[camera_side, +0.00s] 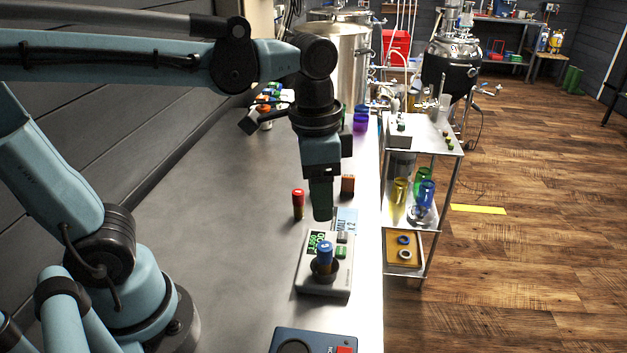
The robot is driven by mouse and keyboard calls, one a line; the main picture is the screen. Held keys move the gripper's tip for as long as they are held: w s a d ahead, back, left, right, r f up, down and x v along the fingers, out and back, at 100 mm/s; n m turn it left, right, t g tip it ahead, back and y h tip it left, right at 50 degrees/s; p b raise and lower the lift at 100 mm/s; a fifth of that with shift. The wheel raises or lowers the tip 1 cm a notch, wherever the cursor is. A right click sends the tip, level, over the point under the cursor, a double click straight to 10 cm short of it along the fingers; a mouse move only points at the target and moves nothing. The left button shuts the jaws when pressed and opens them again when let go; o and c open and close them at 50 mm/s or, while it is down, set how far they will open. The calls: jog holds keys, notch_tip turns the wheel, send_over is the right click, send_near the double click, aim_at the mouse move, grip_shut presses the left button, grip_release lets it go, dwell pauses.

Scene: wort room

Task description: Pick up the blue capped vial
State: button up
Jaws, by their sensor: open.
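A blue capped vial (324,257) stands upright on the round dark pan of a small white scale (338,276) on the metal bench. The scale has a green display and a green button. My gripper (322,212) points down above and slightly behind the vial, apart from it. It is open and nothing shows between its fingers; the fingers overlap in this view.
A dark blue device (312,342) sits at the front edge. A steel cart (437,148) stands right of the bench. The left bench surface is clear.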

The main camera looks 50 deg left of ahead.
aim_at(325, 246)
jog(key=shift+m+g, duration=0.3)
jog(key=f, duration=0.6)
jog(key=shift+d+f, duration=0.25)
jog(key=shift+d, duration=0.1)
jog(key=shift+w+d+f, duration=0.1)
jog(key=shift+d+f, duration=0.1)
jog(key=shift+f, duration=0.8)
jog(key=shift+d+f, duration=0.15)
jog(key=shift+f, duration=1.45)
grip_shut()
jog(key=shift+r, duration=0.1)
